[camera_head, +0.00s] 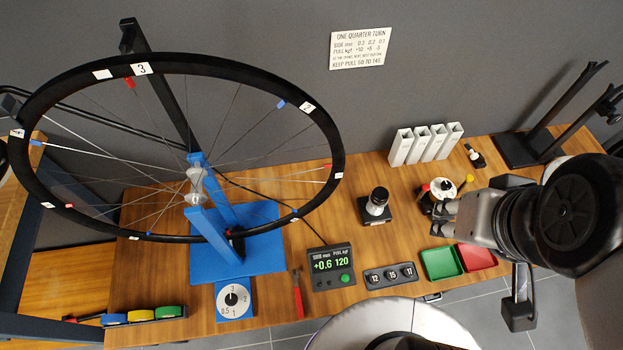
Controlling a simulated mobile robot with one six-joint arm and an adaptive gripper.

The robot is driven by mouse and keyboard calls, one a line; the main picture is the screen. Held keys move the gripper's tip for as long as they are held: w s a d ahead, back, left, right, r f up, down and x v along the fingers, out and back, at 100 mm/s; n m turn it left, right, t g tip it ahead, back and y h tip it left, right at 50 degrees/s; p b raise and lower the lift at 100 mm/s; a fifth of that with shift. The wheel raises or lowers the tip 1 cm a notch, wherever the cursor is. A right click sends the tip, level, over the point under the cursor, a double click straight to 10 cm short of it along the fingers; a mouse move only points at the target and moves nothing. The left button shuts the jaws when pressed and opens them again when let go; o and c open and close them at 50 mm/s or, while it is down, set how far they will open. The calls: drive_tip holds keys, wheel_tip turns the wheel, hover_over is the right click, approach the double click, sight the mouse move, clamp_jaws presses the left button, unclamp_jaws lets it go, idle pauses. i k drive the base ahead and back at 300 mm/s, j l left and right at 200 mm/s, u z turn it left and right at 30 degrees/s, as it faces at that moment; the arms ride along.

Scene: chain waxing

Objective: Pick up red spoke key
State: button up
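My gripper (441,217) is at the right, above the table and pointing left. Its two fingertips are apart, and I see nothing held between them. It partly covers a round white turntable-like piece (443,187) with small red and yellow parts. At the front left, a dark holder (158,318) carries blue (114,319), yellow (141,315) and green (169,311) rounded pieces. A small red piece (72,319) shows at the holder's left end. A red-handled tool (298,295) lies near the front edge. I cannot tell which red item is the red spoke key.
A spoked wheel (337,150) stands in a blue stand (262,255) at the left. A display box (332,268), a numbered block (391,276), and green (441,263) and red (476,257) trays line the front. White tubes (426,144) stand at the back. Bare wood lies around the black-topped block (377,203).

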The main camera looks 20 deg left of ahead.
sight(297, 291)
drive_tip(key=l+u, duration=0.15)
drive_tip(key=u, duration=0.3)
drive_tip(key=l+u, duration=0.15)
drive_tip(key=u, duration=0.3)
drive_tip(key=l+u, duration=0.1)
drive_tip(key=u, duration=0.35)
drive_tip(key=k+l+u, duration=0.1)
drive_tip(key=u, duration=0.35)
drive_tip(key=k+l, duration=0.2)
drive_tip(key=l, duration=0.15)
drive_tip(key=k+l, duration=0.25)
